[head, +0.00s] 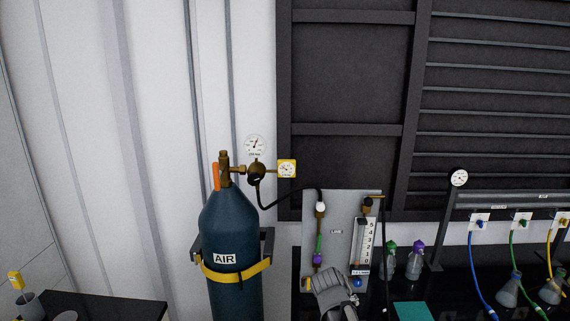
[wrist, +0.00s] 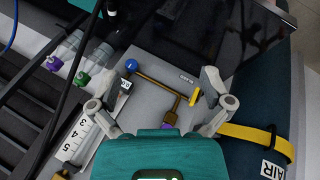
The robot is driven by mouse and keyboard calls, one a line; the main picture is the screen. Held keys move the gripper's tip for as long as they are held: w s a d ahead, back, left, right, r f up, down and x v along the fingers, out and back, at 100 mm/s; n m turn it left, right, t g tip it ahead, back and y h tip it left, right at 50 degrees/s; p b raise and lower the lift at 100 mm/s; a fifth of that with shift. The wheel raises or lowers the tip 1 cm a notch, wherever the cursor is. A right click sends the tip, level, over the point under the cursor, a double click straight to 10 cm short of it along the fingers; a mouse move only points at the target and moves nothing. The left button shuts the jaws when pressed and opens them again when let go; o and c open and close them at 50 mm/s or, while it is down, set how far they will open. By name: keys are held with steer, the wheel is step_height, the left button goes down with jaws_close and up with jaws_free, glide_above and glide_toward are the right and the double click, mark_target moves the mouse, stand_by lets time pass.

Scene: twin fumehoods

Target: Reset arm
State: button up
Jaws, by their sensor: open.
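My gripper (wrist: 164,84) is open in the wrist view, its two grey fingers spread wide with nothing between them. It is over the grey gas panel (wrist: 165,65), which looks turned around in that view. A brass tube runs between the fingers from a blue knob (wrist: 131,65) to a yellow handle (wrist: 194,98) near the right finger. I cannot tell whether that finger touches the handle. In the head view, a grey part of my arm (head: 332,293) covers the lower part of the panel (head: 340,211).
A blue AIR cylinder (head: 232,225) with a yellow strap stands left of the panel. A black hose (head: 284,192) joins its regulator to the panel. Flasks with green (head: 391,246) and purple (head: 417,245) caps stand right of the panel. Coloured hoses hang farther right.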

steer(key=s+f+m+g+y+b, duration=0.3)
steer(key=s+f, duration=0.4)
steer(key=s, duration=0.3)
steer(key=shift+s+a+g+y, duration=0.15)
steer(key=shift+s+g+y, duration=0.15)
steer(key=shift+g+y, duration=0.3)
steer(key=shift+w, duration=0.15)
stand_by(3.1)
steer(key=w+a+r+n+t+y, duration=0.2)
steer(key=w+a+r+t, duration=0.1)
steer(key=w+a, duration=0.35)
steer(key=w+a+r+n+t+y+p, duration=0.1)
steer(key=w+a+r+t, duration=0.35)
steer(key=w, duration=0.25)
steer(key=w+a+r+n+t+y, duration=0.2)
steer(key=w+a+t, duration=0.1)
steer(key=w+a, duration=0.35)
steer(key=w+a+r+m+t+h, duration=0.1)
steer(key=w+a+r+t, duration=0.1)
steer(key=r, duration=0.4)
steer(key=w+a+r+m+t+h+p, duration=0.1)
steer(key=w+a+r+m+t+h, duration=0.1)
steer(key=a+r+t, duration=0.3)
steer(key=w+a+r+m+t+h+p, duration=0.1)
steer(key=w+a+r+m+t+h, duration=0.1)
steer(key=r, duration=0.7)
steer(key=shift+w+a+r+t, duration=0.15)
steer(key=shift+w+a+t, duration=0.65)
steer(key=shift+w+t, duration=0.65)
